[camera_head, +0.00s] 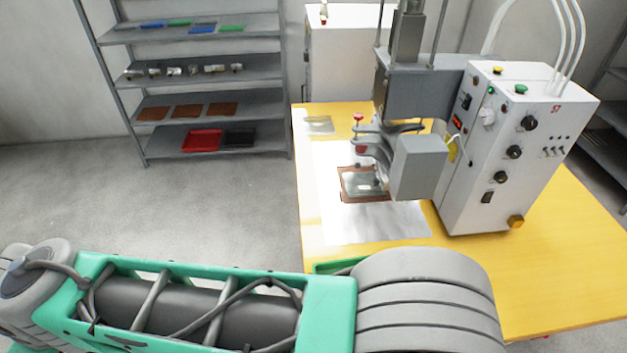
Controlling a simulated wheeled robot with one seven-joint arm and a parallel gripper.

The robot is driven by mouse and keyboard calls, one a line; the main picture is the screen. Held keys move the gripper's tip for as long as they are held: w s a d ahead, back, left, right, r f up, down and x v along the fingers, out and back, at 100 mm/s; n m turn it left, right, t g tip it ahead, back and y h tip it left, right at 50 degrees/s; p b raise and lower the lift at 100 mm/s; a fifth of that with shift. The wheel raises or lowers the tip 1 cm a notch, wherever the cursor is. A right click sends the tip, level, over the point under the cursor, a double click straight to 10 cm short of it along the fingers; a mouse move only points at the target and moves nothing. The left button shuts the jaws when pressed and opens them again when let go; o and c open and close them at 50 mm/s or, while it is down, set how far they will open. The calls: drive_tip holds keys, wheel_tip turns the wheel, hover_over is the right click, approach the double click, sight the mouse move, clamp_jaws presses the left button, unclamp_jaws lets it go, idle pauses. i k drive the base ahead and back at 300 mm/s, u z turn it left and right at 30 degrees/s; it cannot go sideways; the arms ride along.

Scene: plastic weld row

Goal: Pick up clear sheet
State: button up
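A thin, pale, see-through sheet (318,125) lies flat at the back left corner of the yellow table (540,275). It looks like the clear sheet. The welding machine (510,150) stands on the table, with its grey press head (415,85) over a bright metal plate (385,222). A brown frame-like piece (350,185) with a greyish, glossy middle lies on that plate under the head. I cannot tell whether a clear sheet lies there too. My green arm crosses the foreground. I cannot make out my gripper.
A grey shelf rack (285,90) at the back left holds coloured flat pieces, small fittings, brown sheets, a red tray (201,140) and a dark tray (239,138). A white cabinet (345,60) stands behind the table. The floor left of the table is clear.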

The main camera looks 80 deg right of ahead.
sight(358, 184)
drive_tip(key=i, duration=0.75)
drive_tip(key=z, duration=2.35)
drive_tip(key=i, duration=1.65)
